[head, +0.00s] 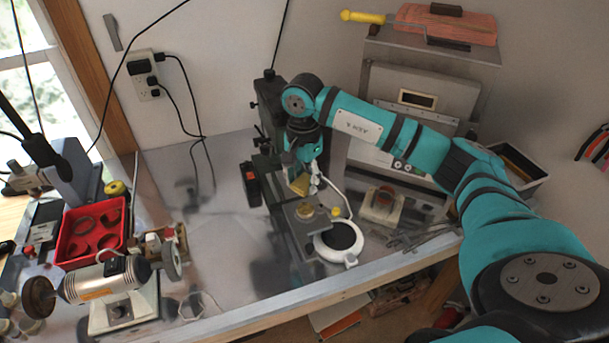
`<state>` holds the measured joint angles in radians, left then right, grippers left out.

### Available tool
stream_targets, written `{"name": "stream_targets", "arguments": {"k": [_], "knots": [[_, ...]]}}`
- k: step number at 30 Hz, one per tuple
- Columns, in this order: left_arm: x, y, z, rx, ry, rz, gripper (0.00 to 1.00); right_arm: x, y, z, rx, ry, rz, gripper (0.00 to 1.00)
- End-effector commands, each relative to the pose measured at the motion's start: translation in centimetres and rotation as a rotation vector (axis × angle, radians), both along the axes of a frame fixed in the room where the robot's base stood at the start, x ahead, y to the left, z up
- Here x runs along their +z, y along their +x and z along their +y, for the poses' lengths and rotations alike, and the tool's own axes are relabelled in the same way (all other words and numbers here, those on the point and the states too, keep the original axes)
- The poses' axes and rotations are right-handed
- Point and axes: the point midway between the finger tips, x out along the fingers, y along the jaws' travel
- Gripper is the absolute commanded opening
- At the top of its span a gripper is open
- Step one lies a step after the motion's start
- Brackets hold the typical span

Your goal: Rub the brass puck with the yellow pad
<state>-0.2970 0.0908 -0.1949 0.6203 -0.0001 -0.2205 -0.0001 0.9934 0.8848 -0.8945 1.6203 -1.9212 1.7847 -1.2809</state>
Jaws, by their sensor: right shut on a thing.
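The brass puck (305,211) is a small round piece on the grey metal block of a dark machine stand on the bench. My right gripper (306,171) points down above and slightly behind it. It is shut on the yellow pad (299,186), which hangs just over the puck with what looks like a small gap. The arm partly hides the gripper's fingers. My left gripper is not in view.
The dark upright machine (268,100) stands close behind the gripper. A white ring-shaped dish (338,242) sits just in front. A bench grinder (105,280) and red tray (90,231) are at left. The bench centre-left is mostly clear.

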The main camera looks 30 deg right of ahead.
Motion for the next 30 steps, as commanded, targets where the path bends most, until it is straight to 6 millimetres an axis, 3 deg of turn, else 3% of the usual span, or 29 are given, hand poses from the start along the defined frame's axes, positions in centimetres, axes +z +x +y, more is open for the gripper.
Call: {"name": "stream_targets", "arguments": {"k": [5,15,24,30], "knots": [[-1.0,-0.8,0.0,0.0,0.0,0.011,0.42,-1.6,0.0,0.0,0.001,0.0,0.001,0.27],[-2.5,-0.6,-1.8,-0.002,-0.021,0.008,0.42,-4.4,0.0,0.0,0.002,0.0,0.0,0.27],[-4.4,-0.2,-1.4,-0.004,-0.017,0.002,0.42,-6.7,0.0,0.0,0.002,-0.001,0.001,0.27],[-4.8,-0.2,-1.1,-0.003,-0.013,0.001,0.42,-7.1,0.0,0.0,0.002,-0.001,0.0,0.27]]}}
